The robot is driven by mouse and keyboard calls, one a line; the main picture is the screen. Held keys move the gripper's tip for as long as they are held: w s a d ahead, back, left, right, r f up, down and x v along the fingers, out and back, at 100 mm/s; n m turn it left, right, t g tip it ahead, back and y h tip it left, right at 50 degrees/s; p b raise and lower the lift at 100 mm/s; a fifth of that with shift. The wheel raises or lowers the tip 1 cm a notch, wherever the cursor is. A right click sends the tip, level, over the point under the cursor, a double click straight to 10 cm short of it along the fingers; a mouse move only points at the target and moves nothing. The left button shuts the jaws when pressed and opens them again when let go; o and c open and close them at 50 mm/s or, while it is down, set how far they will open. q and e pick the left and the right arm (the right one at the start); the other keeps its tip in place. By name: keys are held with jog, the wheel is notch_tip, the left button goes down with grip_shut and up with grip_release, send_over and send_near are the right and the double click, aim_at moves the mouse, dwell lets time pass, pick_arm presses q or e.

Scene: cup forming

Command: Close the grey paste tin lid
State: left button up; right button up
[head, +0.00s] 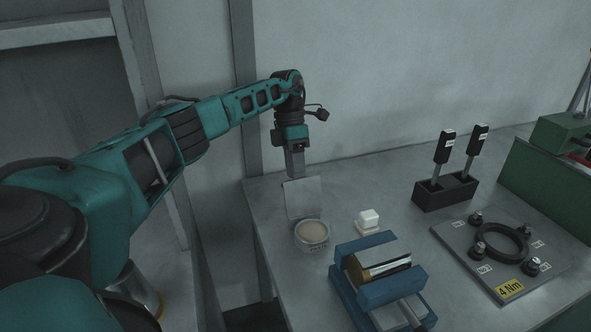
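The grey paste tin (312,236) stands near the left side of the grey table, with pale paste showing in its open top. Its flat grey lid (302,198) stands upright at the back of the tin. My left gripper (294,174) points down just behind and above the lid's top edge. Its fingers look close together, but I cannot tell whether they are open or shut, or whether they touch the lid. My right gripper is not in the picture.
A blue vise (378,262) with a metal cylinder stands right of the tin, a small white block (368,219) behind it. Farther right are a black holder (445,193) with two tools and a plate (466,257) with a ring. The wall is close behind the table.

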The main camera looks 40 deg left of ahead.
pick_arm(q)
jog(key=shift+f, duration=0.15)
jog(key=shift+c, duration=0.3)
grip_shut()
dwell(0.3)
